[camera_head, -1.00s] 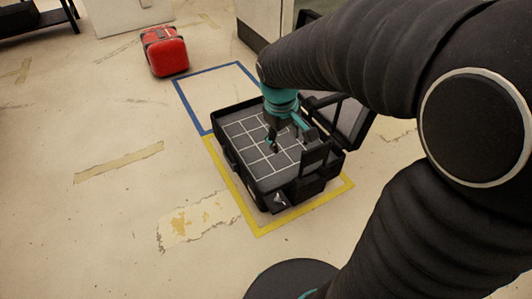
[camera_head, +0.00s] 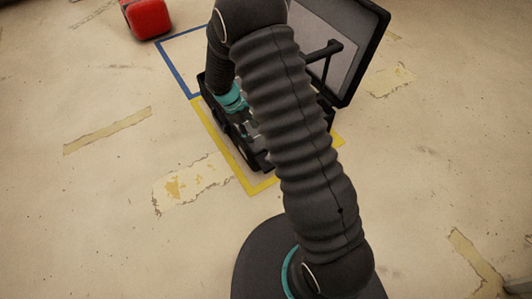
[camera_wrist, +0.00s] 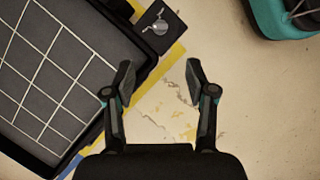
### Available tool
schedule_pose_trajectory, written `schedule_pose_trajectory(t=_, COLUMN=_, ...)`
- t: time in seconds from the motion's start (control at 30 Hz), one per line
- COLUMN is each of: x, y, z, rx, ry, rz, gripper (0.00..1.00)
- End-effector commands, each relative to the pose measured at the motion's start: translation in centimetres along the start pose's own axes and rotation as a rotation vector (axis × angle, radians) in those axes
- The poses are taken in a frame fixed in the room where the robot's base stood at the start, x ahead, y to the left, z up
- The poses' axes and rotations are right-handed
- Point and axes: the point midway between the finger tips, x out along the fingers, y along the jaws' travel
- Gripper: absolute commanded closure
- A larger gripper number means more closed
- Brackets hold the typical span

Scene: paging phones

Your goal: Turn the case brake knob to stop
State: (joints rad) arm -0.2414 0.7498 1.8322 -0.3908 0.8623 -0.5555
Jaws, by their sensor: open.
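The black case (camera_head: 330,122) stands open on the floor, and my arm covers much of it in the head view. The wrist view shows its dark inner panel with a white grid (camera_wrist: 60,70) at the left. A small silver knob (camera_wrist: 160,26) sits on a black plate (camera_wrist: 174,24) outside the case's edge, at the top of the wrist view. My gripper (camera_wrist: 160,80) is open and empty, its fingers apart. In that picture the knob lies beyond the fingertips, roughly midway between them, and is not touched. I cannot make out the knob in the head view.
The case's raised lid (camera_head: 345,50) stands at the back right. Yellow tape (camera_head: 262,186) and blue tape (camera_head: 172,66) mark the floor. A red case (camera_head: 149,18) lies at the top left. The floor at the left is clear.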

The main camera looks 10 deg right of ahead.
Motion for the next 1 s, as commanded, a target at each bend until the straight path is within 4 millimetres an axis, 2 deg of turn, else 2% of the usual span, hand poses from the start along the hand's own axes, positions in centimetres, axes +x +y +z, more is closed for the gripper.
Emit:
schedule_pose_trajectory(t=0.17, x=1.8, y=0.0, z=0.0, rx=-0.004, ry=-0.003, rz=-0.002, gripper=0.44)
schedule_pose_trajectory(t=0.7, x=11.3, y=-0.1, z=0.0, rx=-0.001, ry=-0.002, rz=-0.003, gripper=0.44)
schedule_pose_trajectory(t=0.83, x=12.8, y=-0.1, z=0.0, rx=-0.001, ry=-0.002, rz=-0.001, gripper=0.44)
schedule_pose_trajectory(t=1.0, x=13.6, y=0.0, z=0.0, rx=-0.001, ry=0.000, rz=0.001, gripper=0.44)
